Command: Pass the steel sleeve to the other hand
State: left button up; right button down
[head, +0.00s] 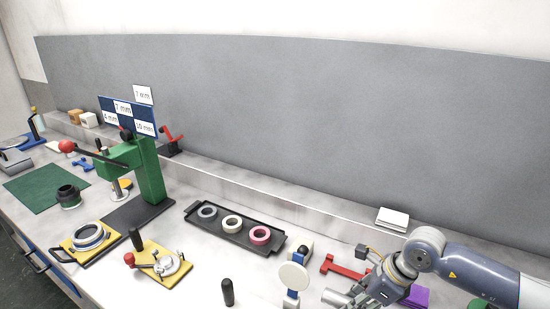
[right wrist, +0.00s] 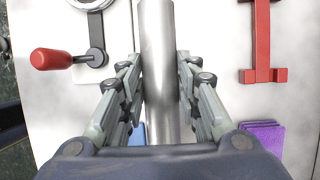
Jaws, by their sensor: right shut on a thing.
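The steel sleeve (right wrist: 160,60) is a smooth grey cylinder in the right wrist view. It runs from the top edge down between the fingers of my right gripper (right wrist: 160,92), which is shut on it. In the head view my right gripper (head: 362,292) is at the lower right, low over the bench, and the end of the sleeve (head: 336,297) sticks out to its left. The sleeve's lower part is hidden by the gripper body in the wrist view. My left gripper is in neither view.
A red bracket (head: 345,268) and a purple block (head: 415,296) lie close to the right gripper. A white round-headed stand (head: 293,276) and a black peg (head: 228,292) stand to its left. A black tray (head: 196,222) holds three rings. A green press (head: 148,172) stands farther left.

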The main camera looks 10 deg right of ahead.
notch_tip(320, 180, up, 7)
jog(key=shift+w+f+p, duration=0.15)
jog(key=shift+f+p, duration=0.05)
jog(key=shift+p, duration=0.65)
jog(key=shift+s+a+r+n, duration=0.1)
jog(key=shift+s+a+n, duration=0.1)
jog(key=shift+a+n, duration=0.1)
jog(key=s+a+r+n+g+h+b, duration=0.1)
jog(key=s+a+n+g+h, duration=0.1)
jog(key=n, duration=1)
jog(key=s+a+r+n+g+h+b, duration=0.1)
jog(key=s+n+g, duration=0.4)
jog(key=n, duration=0.8)
jog(key=shift+s+a+r+h, duration=0.5)
jog(key=shift+s+a+h, duration=0.3)
jog(key=shift+s+a, duration=0.35)
jog(key=shift+w+a, duration=0.15)
